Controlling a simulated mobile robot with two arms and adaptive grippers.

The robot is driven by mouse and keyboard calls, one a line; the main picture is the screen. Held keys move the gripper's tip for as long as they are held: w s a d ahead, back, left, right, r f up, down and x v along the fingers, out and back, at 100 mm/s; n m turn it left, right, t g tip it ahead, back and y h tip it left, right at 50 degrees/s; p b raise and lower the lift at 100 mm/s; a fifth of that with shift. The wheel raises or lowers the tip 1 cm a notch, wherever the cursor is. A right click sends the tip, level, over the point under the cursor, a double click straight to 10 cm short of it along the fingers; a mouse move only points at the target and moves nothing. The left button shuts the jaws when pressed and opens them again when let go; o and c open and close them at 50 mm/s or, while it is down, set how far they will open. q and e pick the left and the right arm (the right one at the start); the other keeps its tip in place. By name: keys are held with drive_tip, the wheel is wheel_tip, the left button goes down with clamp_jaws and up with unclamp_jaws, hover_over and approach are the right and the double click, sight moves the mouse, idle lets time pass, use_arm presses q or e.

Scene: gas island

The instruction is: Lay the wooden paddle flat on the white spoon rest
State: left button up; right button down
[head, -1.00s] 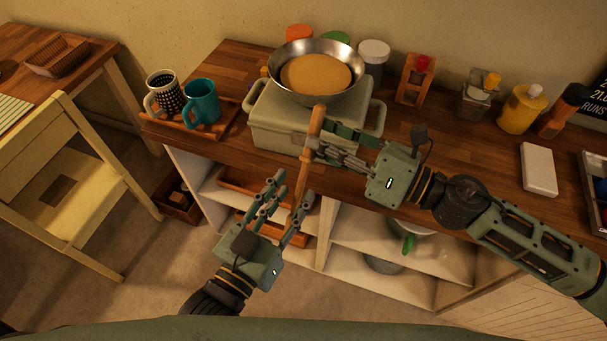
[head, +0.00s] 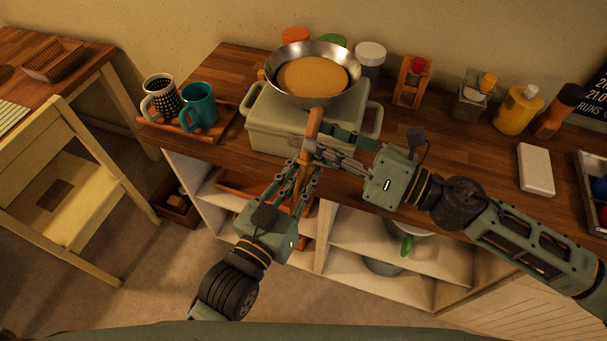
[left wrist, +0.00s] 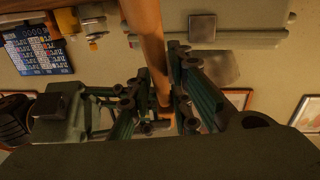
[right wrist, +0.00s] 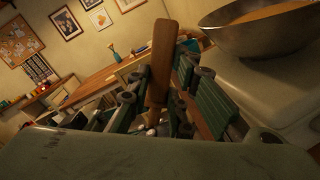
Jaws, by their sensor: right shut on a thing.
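The wooden paddle (head: 314,122) hangs nearly upright in front of the counter edge, below the pan. My right gripper (head: 311,150) is shut on its upper part. My left gripper (head: 303,180) is lower on the paddle, with its fingers on either side of it. In the left wrist view the paddle (left wrist: 148,35) runs between those fingers, which look open. In the right wrist view the paddle (right wrist: 162,60) stands between the right fingers. A flat white rectangular piece, which looks like the spoon rest (head: 536,169), lies on the counter at the right.
A steel pan (head: 347,92) with a tan round sits on the pale green stove (head: 282,132), close behind the grippers. Mugs (head: 198,106) stand on a wooden tray at left. Bottles (head: 519,110) line the right back. Counter left of the white piece is clear.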

drive_tip(key=c, duration=1.5)
unclamp_jaws()
